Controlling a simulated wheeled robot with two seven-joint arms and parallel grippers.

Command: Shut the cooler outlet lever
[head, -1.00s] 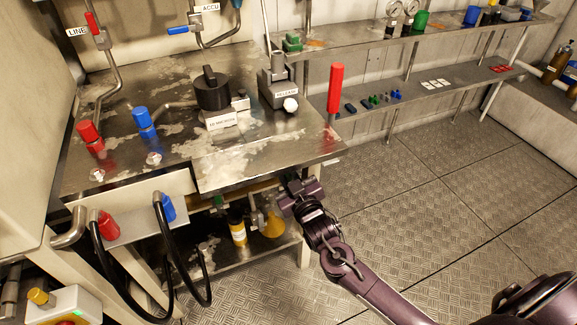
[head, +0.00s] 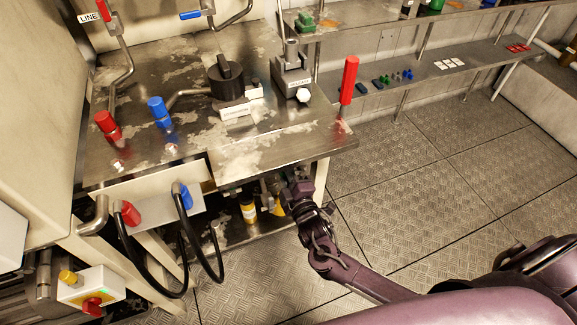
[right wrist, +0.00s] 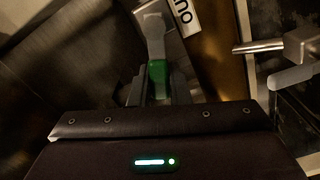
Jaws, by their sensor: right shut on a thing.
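In the right wrist view, a grey lever with a green grip (right wrist: 157,72) stands at the top centre, in front of a metal face. A white label (right wrist: 184,16) with partly cut-off lettering is beside it. My right gripper (right wrist: 158,88) is shut on the lever's green part, one finger on each side. In the head view, my right gripper (head: 294,180) is at the front right edge of the steel bench (head: 262,150), just under its top. The lever is hidden there by the gripper and bench. My left gripper is not in view.
A red upright handle (head: 349,79) stands at the bench's right corner. A yellow bottle (head: 248,209) is on the lower shelf. Black hoses (head: 180,255) hang at the left front. In the wrist view, a metal rod (right wrist: 260,46) lies right. Floor on the right is clear.

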